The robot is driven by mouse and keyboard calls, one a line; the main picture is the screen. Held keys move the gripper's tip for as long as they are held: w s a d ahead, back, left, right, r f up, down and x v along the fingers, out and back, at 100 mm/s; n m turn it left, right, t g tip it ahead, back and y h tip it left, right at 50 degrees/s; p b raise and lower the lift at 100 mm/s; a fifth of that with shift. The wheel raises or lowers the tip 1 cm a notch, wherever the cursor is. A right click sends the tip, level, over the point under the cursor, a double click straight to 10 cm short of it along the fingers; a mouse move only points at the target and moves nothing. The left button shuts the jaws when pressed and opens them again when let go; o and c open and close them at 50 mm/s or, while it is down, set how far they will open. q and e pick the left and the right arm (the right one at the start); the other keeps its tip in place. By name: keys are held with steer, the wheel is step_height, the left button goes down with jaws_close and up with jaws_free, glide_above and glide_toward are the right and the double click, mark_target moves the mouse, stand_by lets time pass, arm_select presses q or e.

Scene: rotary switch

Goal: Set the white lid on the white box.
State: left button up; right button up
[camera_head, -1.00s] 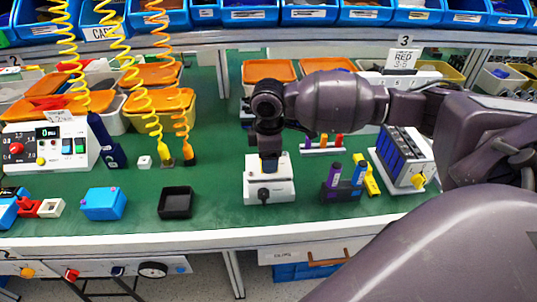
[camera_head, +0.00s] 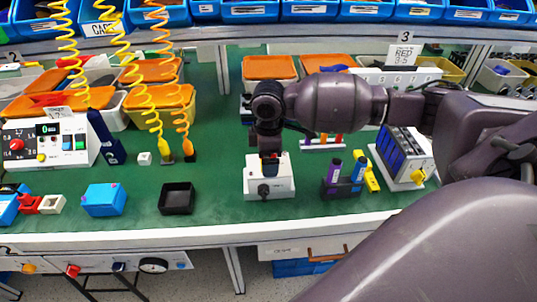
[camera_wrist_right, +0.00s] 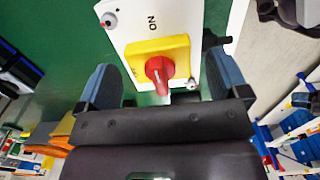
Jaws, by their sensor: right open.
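A white switch box (camera_head: 270,184) stands on the green bench below my right gripper (camera_head: 270,158). In the right wrist view, the white box (camera_wrist_right: 125,20) has a yellow plate (camera_wrist_right: 137,52), a red rotary knob (camera_wrist_right: 160,70) and the word ON. My right gripper (camera_wrist_right: 163,72) is open; its blue-grey fingers stand apart on either side of the knob. I cannot tell how close they are to it. I cannot make out a separate white lid in either view. My left gripper is not in view.
Left of the box are a black tray (camera_head: 176,198), a blue box (camera_head: 104,199) and a small white cube (camera_head: 144,158). To the right are a holder with purple and blue pieces (camera_head: 343,180) and a white rack (camera_head: 405,157). Yellow coiled cords (camera_head: 140,92) hang at left.

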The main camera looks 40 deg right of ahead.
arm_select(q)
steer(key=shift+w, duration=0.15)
arm_select(e)
step_height(320, 180, up, 10)
steer(key=shift+p, duration=0.95)
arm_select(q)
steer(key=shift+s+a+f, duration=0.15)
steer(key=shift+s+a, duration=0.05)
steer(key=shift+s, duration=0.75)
arm_select(e)
steer(key=shift+r, duration=0.45)
